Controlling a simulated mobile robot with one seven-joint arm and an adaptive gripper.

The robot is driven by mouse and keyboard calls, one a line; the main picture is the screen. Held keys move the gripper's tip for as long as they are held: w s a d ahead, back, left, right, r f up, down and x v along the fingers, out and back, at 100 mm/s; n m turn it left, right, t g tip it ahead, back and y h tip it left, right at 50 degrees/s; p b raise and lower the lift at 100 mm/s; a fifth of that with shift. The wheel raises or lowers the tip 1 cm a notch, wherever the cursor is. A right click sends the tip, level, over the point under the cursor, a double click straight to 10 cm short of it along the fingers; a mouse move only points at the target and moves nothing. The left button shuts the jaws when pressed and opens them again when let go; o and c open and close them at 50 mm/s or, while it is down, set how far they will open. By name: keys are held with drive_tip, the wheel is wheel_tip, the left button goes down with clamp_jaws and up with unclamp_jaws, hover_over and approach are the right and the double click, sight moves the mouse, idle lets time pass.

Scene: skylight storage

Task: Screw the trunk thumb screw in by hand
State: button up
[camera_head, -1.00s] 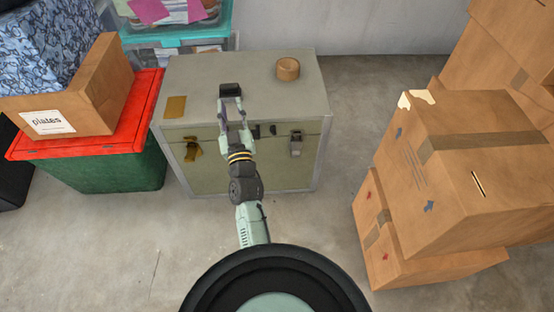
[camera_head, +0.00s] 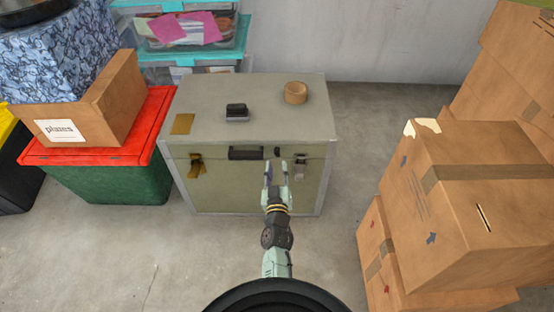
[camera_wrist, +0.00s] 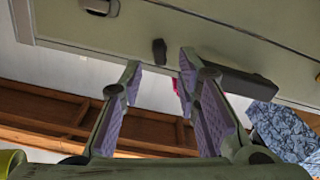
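The trunk (camera_head: 225,185) is a grey-green chest with a closed lid, standing on the floor. A small dark knob (camera_head: 277,152), which looks like the thumb screw, sits on its front just right of the black handle (camera_head: 245,153). My gripper (camera_head: 276,170) is in front of the trunk, just below the knob in the head view, open and empty. In the wrist view, the knob (camera_wrist: 159,50) shows beyond the gap between my parted fingertips (camera_wrist: 160,73), apparently not touched. How far the knob goes into the trunk cannot be seen.
A black block (camera_head: 237,112) and a tape roll (camera_head: 296,92) lie on the lid. Latches (camera_head: 301,166) flank the handle. A red-lidded green bin (camera_head: 115,182) stands at left, cardboard boxes (camera_head: 465,180) at right. Floor (camera_head: 345,150) between trunk and boxes is clear.

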sight(277, 155)
drive_tip(key=shift+w, duration=2.15)
drive_tip(key=shift+w, duration=0.2)
drive_tip(key=shift+c, duration=0.4)
clamp_jaws()
drive_tip(key=m, duration=0.6)
drive_tip(key=shift+m, duration=0.3)
drive_tip(key=m, duration=0.7)
unclamp_jaws()
